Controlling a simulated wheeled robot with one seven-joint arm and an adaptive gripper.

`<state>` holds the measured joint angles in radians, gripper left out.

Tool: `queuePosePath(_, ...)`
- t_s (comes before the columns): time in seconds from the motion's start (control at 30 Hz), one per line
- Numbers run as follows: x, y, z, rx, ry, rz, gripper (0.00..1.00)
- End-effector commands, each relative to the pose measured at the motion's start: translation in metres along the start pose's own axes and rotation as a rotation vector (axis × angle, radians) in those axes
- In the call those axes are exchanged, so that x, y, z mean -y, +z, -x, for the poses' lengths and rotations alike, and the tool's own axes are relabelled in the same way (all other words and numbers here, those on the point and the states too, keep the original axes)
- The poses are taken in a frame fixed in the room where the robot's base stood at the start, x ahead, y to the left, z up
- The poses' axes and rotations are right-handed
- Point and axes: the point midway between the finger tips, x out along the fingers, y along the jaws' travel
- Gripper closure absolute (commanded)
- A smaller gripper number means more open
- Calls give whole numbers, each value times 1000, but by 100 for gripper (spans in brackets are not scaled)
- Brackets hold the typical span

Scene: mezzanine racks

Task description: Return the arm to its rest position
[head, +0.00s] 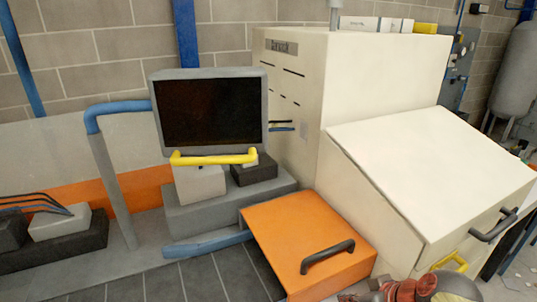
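I cannot make out my gripper or its fingertips in the head view. A rounded grey shape with reddish-brown parts is cut off by the bottom edge, right of centre. I cannot tell whether it belongs to my arm.
A cream cabinet (400,75) with a sloped, handled front box (430,170) fills the right. An orange box (290,235) with a dark handle stands in front. A dark-screened monitor (210,112) with a yellow bar (212,159) stands left of it. Dark tiled floor (190,285) shows at bottom left.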

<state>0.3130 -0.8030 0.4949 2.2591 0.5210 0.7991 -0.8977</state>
Motion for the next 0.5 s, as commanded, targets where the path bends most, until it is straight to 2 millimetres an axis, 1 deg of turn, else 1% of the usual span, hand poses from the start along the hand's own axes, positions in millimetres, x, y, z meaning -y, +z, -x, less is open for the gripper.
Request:
queuePosePath(0.1, -2, 17, 0, 49, 18, -149, 100)
queuePosePath(0.2, -4, 32, 10, 90, 63, -274, 100)
queuePosePath(0.3, -2, 43, 23, 120, 115, -357, 100)
queuePosePath(0.4, 1, 49, 38, 130, 172, -400, 100)
queuePosePath(0.5, 6, 50, 54, 122, 220, -389, 100)
